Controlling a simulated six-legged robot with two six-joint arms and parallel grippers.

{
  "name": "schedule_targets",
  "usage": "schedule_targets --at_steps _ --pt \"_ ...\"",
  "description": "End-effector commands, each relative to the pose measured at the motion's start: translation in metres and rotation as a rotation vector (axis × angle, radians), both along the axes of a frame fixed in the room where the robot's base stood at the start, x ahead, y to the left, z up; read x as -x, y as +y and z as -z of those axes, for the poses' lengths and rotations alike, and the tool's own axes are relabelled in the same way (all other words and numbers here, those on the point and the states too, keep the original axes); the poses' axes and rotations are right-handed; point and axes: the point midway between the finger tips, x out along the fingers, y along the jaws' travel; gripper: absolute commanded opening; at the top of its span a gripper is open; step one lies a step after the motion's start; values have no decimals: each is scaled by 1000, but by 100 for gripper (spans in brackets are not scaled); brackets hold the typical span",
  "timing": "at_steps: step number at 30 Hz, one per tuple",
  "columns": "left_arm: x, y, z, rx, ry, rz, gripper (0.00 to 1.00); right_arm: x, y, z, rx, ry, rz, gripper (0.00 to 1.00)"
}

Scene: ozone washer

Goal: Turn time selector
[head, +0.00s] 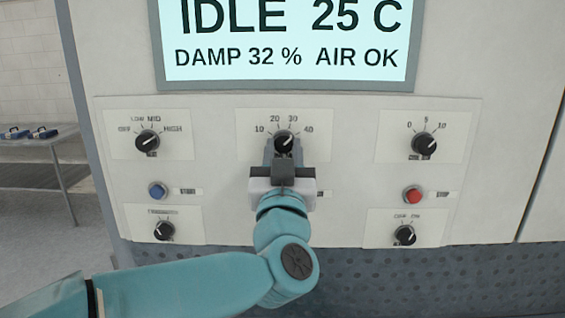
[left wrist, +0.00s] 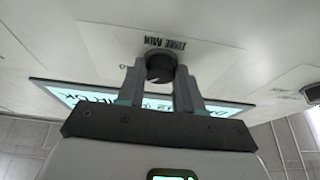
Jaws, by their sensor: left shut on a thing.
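The time selector (head: 284,140) is a black knob in the top middle of the panel, with marks 10, 20, 30 and 40 around it. Its white pointer line is partly visible in the head view. My left gripper (head: 283,150) reaches up to it from below and is shut on it. In the left wrist view the two fingers stand on either side of the dark knob (left wrist: 160,66), below a label that reads TIME MIN. The gripper hides the lower part of the knob in the head view. My right gripper is in neither view.
A heat knob (head: 148,141) is at the left and another knob (head: 424,145) at the right. Below are a blue button (head: 157,190), a red button (head: 413,195) and two lower knobs. The display (head: 290,45) above reads IDLE 25 C. A metal table (head: 35,148) stands at far left.

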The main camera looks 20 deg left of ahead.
Motion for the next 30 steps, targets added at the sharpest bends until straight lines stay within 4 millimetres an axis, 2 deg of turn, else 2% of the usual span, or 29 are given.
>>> schedule_targets --at_steps 1,3,12,30 --pt "0 -1 4 40 -15 0 5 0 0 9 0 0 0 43" --pt "0 -2 4 104 -33 1 5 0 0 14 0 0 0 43" --pt "-1 -4 1 380 -111 2 5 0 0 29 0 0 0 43" --pt "-2 -7 -5 892 -257 -1 5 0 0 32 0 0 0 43"
